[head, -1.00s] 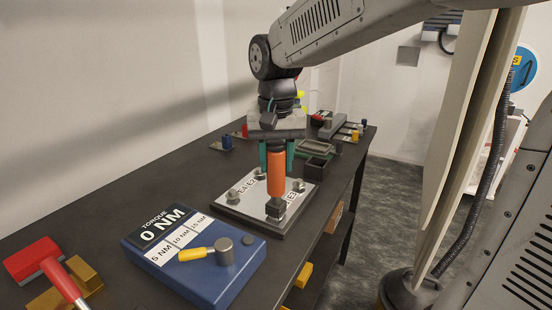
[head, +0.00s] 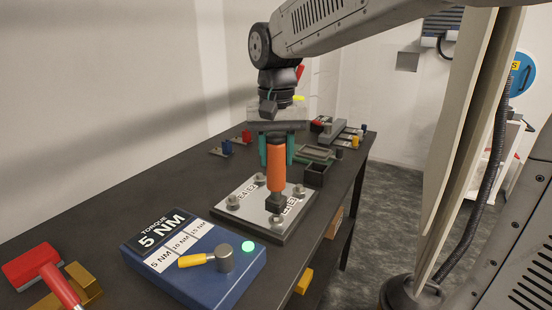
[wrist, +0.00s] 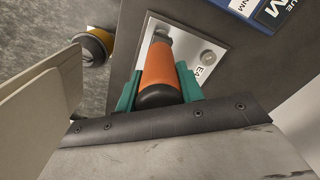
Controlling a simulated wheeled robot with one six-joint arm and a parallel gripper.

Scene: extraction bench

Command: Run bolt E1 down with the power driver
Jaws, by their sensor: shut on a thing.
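The power driver (head: 276,172) has an orange body and a dark square head, and hangs upright. My gripper (head: 276,150) is shut on it, with a green finger on each side. The bolt plate (head: 250,226) is pale, lies on the bench and carries bolts near its corners. The driver's head is just above the front bolt (head: 276,218), with a small gap visible. The printed labels near it are partly hidden, so I cannot firmly read which is E1. In the wrist view, the orange driver (wrist: 160,68) points down at the plate (wrist: 200,48).
A blue torque box (head: 225,282) reads 5 NM, with its green lamp (head: 248,247) lit. A red-headed mallet (head: 32,264) lies on a brass-coloured block (head: 85,284) at front left. Small trays (head: 316,172) stand behind the plate. The bench's right edge is close to the plate.

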